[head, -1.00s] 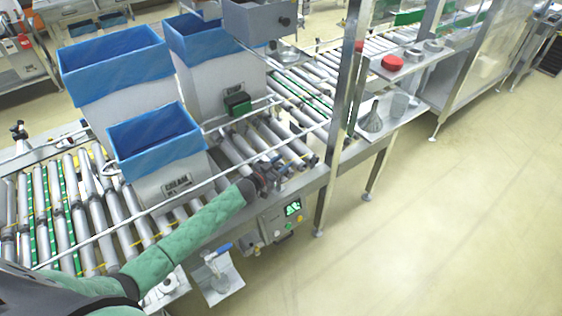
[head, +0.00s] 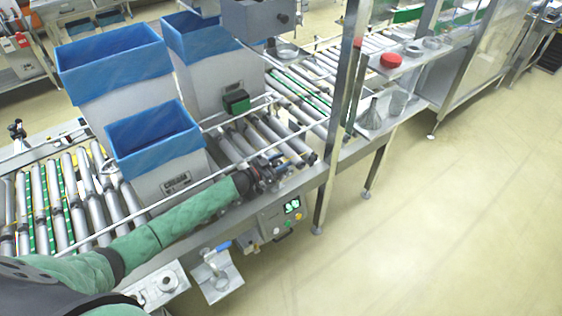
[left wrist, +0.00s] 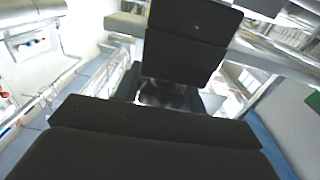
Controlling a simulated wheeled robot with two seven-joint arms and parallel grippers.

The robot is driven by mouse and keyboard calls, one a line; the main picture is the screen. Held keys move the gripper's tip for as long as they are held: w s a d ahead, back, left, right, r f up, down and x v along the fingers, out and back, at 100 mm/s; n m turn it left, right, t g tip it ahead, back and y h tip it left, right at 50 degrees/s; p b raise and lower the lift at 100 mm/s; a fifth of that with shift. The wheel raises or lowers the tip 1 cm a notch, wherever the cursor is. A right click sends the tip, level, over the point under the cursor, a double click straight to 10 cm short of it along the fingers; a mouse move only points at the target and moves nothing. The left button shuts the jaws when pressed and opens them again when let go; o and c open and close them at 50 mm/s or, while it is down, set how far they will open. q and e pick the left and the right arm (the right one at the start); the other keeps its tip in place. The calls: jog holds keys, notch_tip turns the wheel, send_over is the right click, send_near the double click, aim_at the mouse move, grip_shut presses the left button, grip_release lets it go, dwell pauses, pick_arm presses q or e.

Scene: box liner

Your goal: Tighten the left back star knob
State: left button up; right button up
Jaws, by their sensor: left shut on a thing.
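My left gripper (head: 266,178) reaches over the near rail of the roller conveyor, at the right of the nearest blue-lined box. In the left wrist view its two dark fingers (left wrist: 165,92) are closed around a small dark object, which I take to be the star knob (left wrist: 163,97). The fingers cover most of the knob, so its lobes and how far it is screwed in cannot be seen. In the head view the knob is too small to make out at the gripper. My right gripper is out of view.
White boxes with blue liners (head: 152,135) stand on the conveyor. A steel post (head: 340,120) rises right of the gripper. The floor at the right is clear.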

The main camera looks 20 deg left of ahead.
pick_arm(q)
jog(key=o, duration=1)
jog(key=shift+c, duration=0.2)
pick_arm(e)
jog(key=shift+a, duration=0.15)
pick_arm(q)
jog(key=shift+s+a+f+b, duration=0.15)
jog(key=shift+s+a+b, duration=0.25)
jog(key=shift+s, duration=0.1)
jog(key=b+v, duration=0.2)
jog(key=v, duration=0.4)
jog(key=shift+s+a, duration=0.2)
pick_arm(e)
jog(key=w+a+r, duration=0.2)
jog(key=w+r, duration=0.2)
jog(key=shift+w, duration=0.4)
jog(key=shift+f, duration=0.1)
